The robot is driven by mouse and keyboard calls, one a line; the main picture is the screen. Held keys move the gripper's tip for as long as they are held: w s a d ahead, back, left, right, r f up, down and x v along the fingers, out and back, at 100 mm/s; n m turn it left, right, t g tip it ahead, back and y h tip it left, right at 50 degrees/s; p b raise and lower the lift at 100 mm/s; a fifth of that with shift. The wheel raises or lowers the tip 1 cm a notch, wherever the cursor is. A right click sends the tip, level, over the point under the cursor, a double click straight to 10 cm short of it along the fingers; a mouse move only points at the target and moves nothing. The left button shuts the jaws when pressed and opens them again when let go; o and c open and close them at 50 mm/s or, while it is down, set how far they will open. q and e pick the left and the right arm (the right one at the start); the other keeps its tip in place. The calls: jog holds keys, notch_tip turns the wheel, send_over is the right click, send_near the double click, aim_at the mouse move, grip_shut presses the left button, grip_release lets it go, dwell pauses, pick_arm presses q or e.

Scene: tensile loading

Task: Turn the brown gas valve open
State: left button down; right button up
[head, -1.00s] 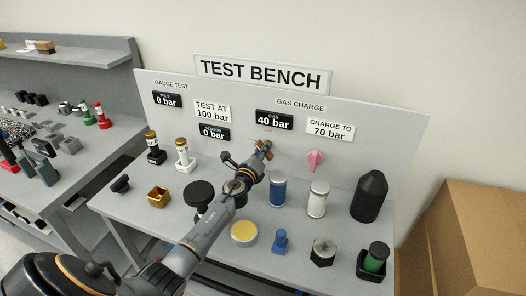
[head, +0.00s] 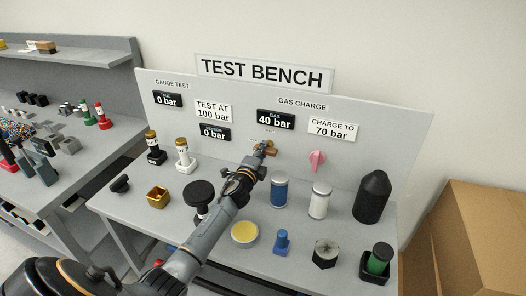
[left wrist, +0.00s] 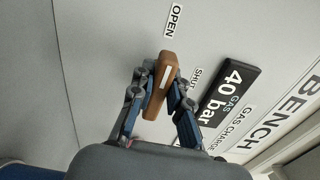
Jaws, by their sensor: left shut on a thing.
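The brown gas valve handle (head: 271,152) is on the upright panel under the GAS display (head: 275,120), which reads 40 bar. My left gripper (head: 263,149) is at the handle and partly covers it. In the left wrist view the brown handle (left wrist: 161,86), with a white stripe, sits between the two fingers (left wrist: 160,92), which are shut on it. Its upper end there points roughly toward the OPEN label (left wrist: 176,20). The SHUT label (left wrist: 194,78) is to the right, by the right finger. My right gripper is not in view.
A pink knob (head: 317,160) is on the panel right of the valve. Blue (head: 280,190) and white (head: 320,200) cylinders stand below. A black round-topped cylinder (head: 371,196) is at the right. A black knob-like part (head: 199,194) and a yellow-topped disc (head: 245,234) flank my arm.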

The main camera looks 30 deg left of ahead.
pick_arm(q)
jog(key=shift+f+n, duration=0.1)
jog(key=shift+n, duration=0.2)
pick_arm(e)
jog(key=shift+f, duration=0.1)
pick_arm(q)
jog(key=c, duration=1.3)
grip_release()
